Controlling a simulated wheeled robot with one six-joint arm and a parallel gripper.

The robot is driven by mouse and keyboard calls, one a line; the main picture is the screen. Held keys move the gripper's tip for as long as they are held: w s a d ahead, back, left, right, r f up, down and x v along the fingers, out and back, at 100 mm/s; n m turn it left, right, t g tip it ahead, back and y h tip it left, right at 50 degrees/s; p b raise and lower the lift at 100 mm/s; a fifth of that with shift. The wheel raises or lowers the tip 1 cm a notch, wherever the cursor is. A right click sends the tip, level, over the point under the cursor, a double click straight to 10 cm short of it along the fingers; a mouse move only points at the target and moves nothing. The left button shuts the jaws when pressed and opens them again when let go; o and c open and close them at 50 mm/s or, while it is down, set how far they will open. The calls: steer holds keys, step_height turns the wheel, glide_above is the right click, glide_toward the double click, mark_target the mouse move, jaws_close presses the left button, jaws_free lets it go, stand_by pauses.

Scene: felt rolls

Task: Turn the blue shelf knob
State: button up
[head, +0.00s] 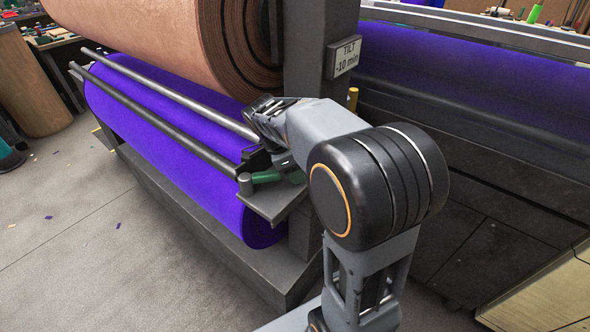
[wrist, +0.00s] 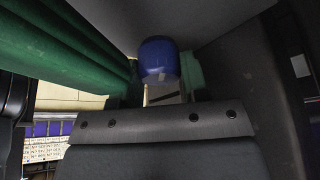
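The blue knob (wrist: 158,60) shows in the upper middle of the wrist view, just beyond the dark riveted front edge of my gripper (wrist: 160,105). Green surfaces lie on both sides of it. I cannot tell whether anything touches the knob. In the head view my gripper (head: 257,163) is low at the machine's near corner, above a small grey shelf (head: 272,203). The knob is hidden in that view. My gripper's fingers are mostly hidden, and their opening is unclear.
A thick green cylinder (wrist: 65,40) fills the upper left of the wrist view. A green bar (head: 275,177) lies beside my gripper. A purple roll (head: 165,145), steel rods (head: 165,105) and a brown felt roll (head: 165,40) are close by.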

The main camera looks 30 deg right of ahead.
steer(key=shift+c, duration=0.9)
steer(key=shift+n+b, duration=0.3)
steer(key=n+t+b, duration=0.1)
steer(key=n, duration=0.2)
steer(key=shift+f+b, duration=0.1)
steer(key=shift+b, duration=0.2)
steer(key=shift+s+n+t+b, duration=0.1)
steer(key=shift+n+t+b, duration=0.8)
steer(key=shift+n, duration=1.1)
steer(key=o, duration=0.7)
steer(key=shift+c, duration=0.2)
